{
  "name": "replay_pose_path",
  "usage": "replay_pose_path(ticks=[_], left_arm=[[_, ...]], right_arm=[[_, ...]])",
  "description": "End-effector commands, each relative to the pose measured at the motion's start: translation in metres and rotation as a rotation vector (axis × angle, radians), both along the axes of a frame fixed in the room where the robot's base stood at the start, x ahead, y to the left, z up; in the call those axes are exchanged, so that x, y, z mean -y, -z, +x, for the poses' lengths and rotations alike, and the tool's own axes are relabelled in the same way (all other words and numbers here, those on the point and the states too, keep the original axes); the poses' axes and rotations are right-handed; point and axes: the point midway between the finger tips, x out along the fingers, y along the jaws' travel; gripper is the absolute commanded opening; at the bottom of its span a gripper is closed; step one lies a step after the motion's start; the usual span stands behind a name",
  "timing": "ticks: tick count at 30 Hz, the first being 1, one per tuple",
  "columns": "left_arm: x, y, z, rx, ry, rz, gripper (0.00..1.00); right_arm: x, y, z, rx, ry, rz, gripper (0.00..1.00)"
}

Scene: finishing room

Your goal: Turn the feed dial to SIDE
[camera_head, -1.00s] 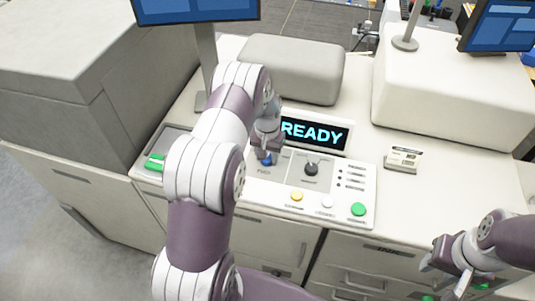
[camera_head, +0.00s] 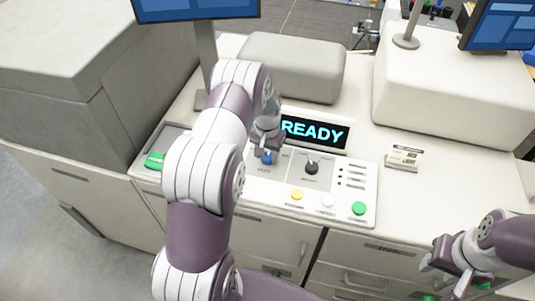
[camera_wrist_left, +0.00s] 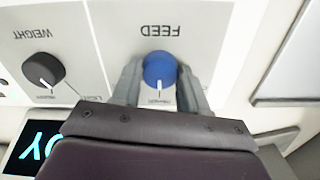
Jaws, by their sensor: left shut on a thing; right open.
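The blue feed dial (camera_head: 266,158) is on the control panel (camera_head: 330,203), left of a black dial. In the left wrist view the dial (camera_wrist_left: 160,68) sits below the upside-down word FEED, and its white pointer line points down in the picture toward a small label I cannot read clearly. My left gripper (camera_head: 266,149) is shut on the feed dial, with one finger on each side of it. My right gripper (camera_head: 452,281) is open and empty at the lower right, away from the panel.
The black weight dial (camera_wrist_left: 44,69) is beside the feed dial. Yellow (camera_head: 297,194), white (camera_head: 327,201) and green (camera_head: 358,208) buttons line the panel's front. A READY display (camera_head: 314,131) stands behind. A small card stand (camera_head: 404,157) is to the right.

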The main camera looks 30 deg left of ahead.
Motion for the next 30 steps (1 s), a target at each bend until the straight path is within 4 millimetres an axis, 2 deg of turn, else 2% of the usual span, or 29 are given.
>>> replay_pose_path(ticks=[15, 30], left_arm=[[-0.001, 0.001, 0.003, 0.008, 0.423, 0.004, 0.13], [-0.001, -0.002, 0.003, 0.008, 0.738, 0.004, 0.13]], right_arm=[[0.000, 0.037, 0.000, 0.000, 0.000, 0.000, 0.43], [0.000, 0.053, 0.000, 0.000, 0.000, 0.000, 0.43]])
